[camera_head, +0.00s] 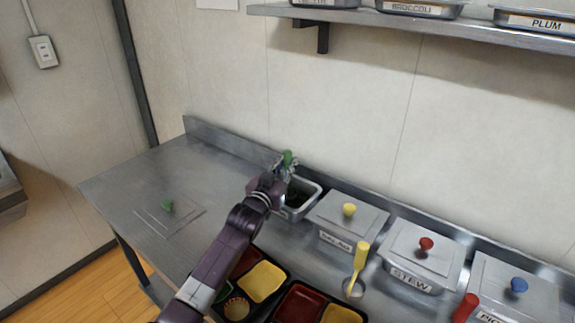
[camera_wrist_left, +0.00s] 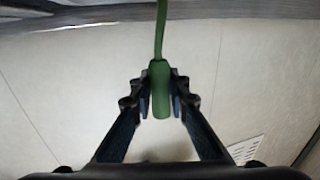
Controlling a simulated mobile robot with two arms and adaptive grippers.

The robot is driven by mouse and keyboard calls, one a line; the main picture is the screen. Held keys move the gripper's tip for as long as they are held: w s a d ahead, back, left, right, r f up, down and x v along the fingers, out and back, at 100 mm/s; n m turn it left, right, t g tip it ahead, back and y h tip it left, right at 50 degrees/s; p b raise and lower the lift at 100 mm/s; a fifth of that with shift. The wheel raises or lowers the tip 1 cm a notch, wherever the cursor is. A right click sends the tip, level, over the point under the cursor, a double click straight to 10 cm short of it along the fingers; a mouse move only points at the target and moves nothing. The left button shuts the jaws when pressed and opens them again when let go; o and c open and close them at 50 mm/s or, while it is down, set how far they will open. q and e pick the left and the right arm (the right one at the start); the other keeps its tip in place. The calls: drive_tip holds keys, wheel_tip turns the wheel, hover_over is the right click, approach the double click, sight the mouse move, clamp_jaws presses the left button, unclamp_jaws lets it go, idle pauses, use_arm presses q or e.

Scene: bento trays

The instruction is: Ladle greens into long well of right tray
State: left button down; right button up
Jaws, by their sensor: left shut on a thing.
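My left gripper (camera_head: 285,163) is shut on the green ladle handle (camera_head: 288,156) above the open greens bin (camera_head: 299,213) at the back of the counter. In the left wrist view the fingers (camera_wrist_left: 161,100) close on both sides of the handle (camera_wrist_left: 160,88), and a thin green stem runs away from it. The ladle's bowl is hidden in both views. Dark contents show inside the bin. The right tray (camera_head: 271,318) is at the bottom edge, with a red well and a yellow well showing; it is partly cut off. My right gripper is not in view.
The left tray (camera_head: 262,303) is partly behind my arm. Lidded bins with yellow, red and blue knobs line the back right. A shelf (camera_head: 420,24) hangs above.

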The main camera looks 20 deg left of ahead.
use_arm(q)
wheel_tip(320, 180, up, 9)
drive_tip(key=p, duration=0.7)
drive_tip(key=shift+f, duration=0.1)
drive_tip(key=shift+f, duration=0.1)
